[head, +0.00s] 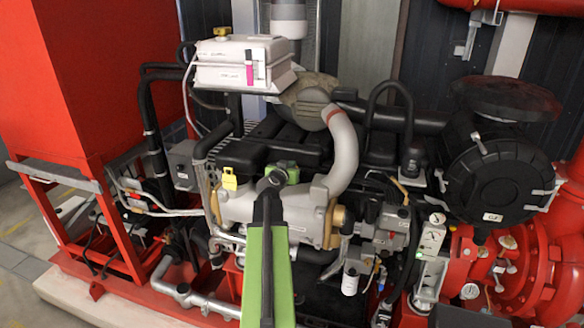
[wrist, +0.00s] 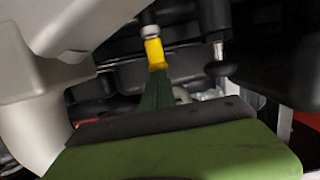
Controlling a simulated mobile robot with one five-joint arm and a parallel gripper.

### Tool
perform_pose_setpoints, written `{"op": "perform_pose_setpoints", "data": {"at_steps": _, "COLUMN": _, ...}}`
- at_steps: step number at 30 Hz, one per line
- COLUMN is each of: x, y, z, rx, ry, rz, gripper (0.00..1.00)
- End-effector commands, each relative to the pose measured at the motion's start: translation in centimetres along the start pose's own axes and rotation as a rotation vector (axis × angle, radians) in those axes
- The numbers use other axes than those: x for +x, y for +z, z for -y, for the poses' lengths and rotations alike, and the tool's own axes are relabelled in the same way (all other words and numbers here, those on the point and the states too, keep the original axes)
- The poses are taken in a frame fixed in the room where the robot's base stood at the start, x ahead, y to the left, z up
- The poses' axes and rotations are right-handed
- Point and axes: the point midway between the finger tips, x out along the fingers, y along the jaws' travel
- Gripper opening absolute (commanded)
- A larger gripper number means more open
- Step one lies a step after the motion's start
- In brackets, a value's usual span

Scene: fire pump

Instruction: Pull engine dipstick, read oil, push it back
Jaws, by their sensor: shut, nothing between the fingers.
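A yellow handle with a grey collar (wrist: 154,52), which looks like the dipstick's, shows in the wrist view at the end of a dark stem. My gripper (wrist: 157,88) is shut and empty, its dark green fingers pointing at this handle. Their tips are at or just short of its lower end; I cannot tell if they touch. In the head view my gripper (head: 284,171) is over the middle of the engine (head: 270,205), partly hidden by my green arm.
A pale curved pipe (head: 343,145) rises right of my gripper. A white tank (head: 240,62) stands above and behind. A round black housing (head: 490,185) is at the right, a red cabinet (head: 110,70) at the left. Engine parts crowd close around the gripper.

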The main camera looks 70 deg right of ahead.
Motion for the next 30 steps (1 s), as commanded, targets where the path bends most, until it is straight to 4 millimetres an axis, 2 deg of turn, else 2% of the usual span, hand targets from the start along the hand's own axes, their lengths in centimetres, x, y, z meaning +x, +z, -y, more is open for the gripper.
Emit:
{"op": "perform_pose_setpoints", "data": {"at_steps": 6, "x": -0.2, "y": 0.5, "z": -0.3, "rx": 0.013, "ry": 0.012, "rz": 0.015, "gripper": 0.00}}
{"op": "perform_pose_setpoints", "data": {"at_steps": 9, "x": -0.3, "y": 0.1, "z": -0.3, "rx": 0.013, "ry": 0.012, "rz": 0.014, "gripper": 0.00}}
{"op": "perform_pose_setpoints", "data": {"at_steps": 11, "x": -0.6, "y": -0.7, "z": -0.3, "rx": 0.012, "ry": 0.010, "rz": 0.013, "gripper": 0.00}}
{"op": "perform_pose_setpoints", "data": {"at_steps": 17, "x": -1.8, "y": -5.2, "z": -0.1, "rx": 0.006, "ry": 0.000, "rz": 0.003, "gripper": 0.00}}
{"op": "perform_pose_setpoints", "data": {"at_steps": 19, "x": -3.6, "y": -4.3, "z": -0.1, "rx": 0.004, "ry": -0.002, "rz": 0.002, "gripper": 0.00}}
{"op": "perform_pose_setpoints", "data": {"at_steps": 21, "x": -4.9, "y": -4.2, "z": 0.0, "rx": 0.004, "ry": -0.001, "rz": 0.002, "gripper": 0.00}}
{"op": "perform_pose_setpoints", "data": {"at_steps": 30, "x": -9.5, "y": -4.3, "z": 0.3, "rx": 0.003, "ry": -0.002, "rz": 0.001, "gripper": 0.00}}
